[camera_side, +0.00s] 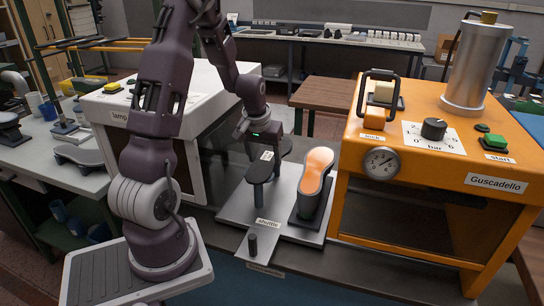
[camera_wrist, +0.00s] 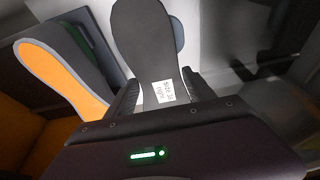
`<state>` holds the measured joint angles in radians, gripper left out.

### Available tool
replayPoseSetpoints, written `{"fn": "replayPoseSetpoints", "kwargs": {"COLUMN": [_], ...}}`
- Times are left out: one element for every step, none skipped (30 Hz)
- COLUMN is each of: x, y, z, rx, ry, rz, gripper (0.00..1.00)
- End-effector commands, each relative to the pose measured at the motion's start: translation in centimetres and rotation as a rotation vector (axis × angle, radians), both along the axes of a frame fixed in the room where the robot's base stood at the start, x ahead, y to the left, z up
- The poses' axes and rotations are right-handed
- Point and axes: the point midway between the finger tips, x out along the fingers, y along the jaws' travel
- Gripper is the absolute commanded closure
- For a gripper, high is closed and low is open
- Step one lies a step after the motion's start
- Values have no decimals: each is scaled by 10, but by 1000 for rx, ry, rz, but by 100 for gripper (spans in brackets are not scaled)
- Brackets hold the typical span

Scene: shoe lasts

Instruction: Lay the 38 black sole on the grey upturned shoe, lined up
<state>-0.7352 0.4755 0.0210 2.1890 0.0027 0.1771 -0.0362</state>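The black sole (camera_wrist: 148,40) has a white size label, upside down in the wrist view. In the side view the sole (camera_side: 261,173) appears level, above a dark post on the grey plate. The upturned shoe (camera_side: 314,172) stands just right of it, its underside orange. In the wrist view the shoe (camera_wrist: 62,72) is left of the sole and shows a grey rim around the orange. My gripper (camera_wrist: 162,92) has one finger on either side of the sole's labelled end. I cannot tell whether the fingers touch its edges. In the side view my gripper (camera_side: 262,140) hides some of that end.
The grey shuttle plate (camera_side: 234,208) carries the post and the shoe, with a knob (camera_side: 253,244) at its front. An orange press (camera_side: 460,150) stands close on the right. A white lamp box (camera_side: 112,118) stands on the left, behind my arm.

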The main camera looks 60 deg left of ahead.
Motion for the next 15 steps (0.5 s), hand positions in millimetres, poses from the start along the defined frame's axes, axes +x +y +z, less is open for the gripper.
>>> {"fn": "replayPoseSetpoints", "kwargs": {"x": [0,0,0,0,0,0,0,1,1,1,1,1,1,1,1], "y": [0,0,0,0,0,0,0,0,0,0,0,0,0,0,0], "z": [0,0,0,0,0,1,2,4,8,10,13,16,18,21,23], "rx": [0,0,0,0,0,0,2,2,2,3,3,2,2,3,2], "ry": [0,0,0,0,0,-1,-1,-1,-1,-3,-3,-2,-2,-3,-2], "rz": [-1,0,-1,-1,-1,-1,-1,-1,-1,-1,-1,-1,-1,-1,-1], "gripper": [55,61,69,74,74,74,74,74,74,74,74,74,74,74,74]}}
